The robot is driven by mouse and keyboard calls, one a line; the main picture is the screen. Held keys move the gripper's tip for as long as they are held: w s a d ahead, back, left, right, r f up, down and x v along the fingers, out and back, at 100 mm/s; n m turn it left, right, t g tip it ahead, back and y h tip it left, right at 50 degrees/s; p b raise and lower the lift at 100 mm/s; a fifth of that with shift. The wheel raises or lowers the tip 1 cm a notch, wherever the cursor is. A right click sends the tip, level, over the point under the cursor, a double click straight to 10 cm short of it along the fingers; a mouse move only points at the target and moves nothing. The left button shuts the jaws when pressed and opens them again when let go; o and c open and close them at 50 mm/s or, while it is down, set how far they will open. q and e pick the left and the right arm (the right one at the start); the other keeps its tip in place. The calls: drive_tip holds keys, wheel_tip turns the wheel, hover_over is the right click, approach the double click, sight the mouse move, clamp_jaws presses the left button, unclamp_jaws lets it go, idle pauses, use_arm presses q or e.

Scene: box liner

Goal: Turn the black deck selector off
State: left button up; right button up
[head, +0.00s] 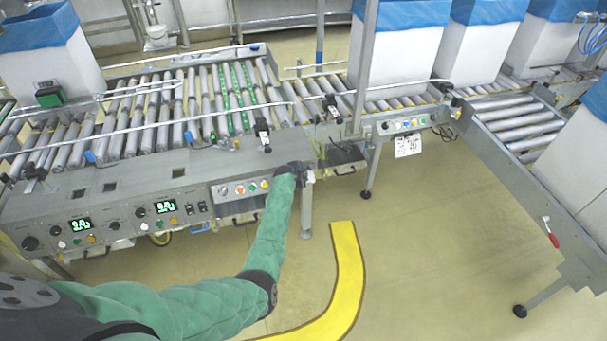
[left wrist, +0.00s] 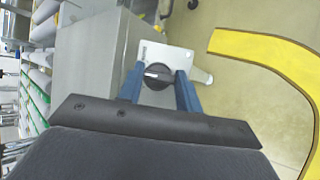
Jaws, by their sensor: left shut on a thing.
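The black deck selector (left wrist: 158,70) is a round black knob with a white mark, on a light plate at the end of the grey conveyor housing. In the left wrist view the two blue fingers of my left gripper (left wrist: 159,86) are on either side of the knob, shut on it. In the head view my left gripper (head: 299,171) is at the right end of the control panel, at the end of my green-sleeved arm, and hides the selector. My right gripper is in neither view.
The control panel (head: 105,212) carries other knobs, coloured buttons and two lit displays. Roller conveyors (head: 150,115) run behind it, with blue-lined white boxes (head: 45,50) on them. A yellow floor stripe (head: 345,270) curves over open floor on the right.

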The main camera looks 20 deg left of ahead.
use_arm(q)
drive_tip(key=shift+s+f, duration=0.1)
idle(0.4)
drive_tip(key=o, duration=1)
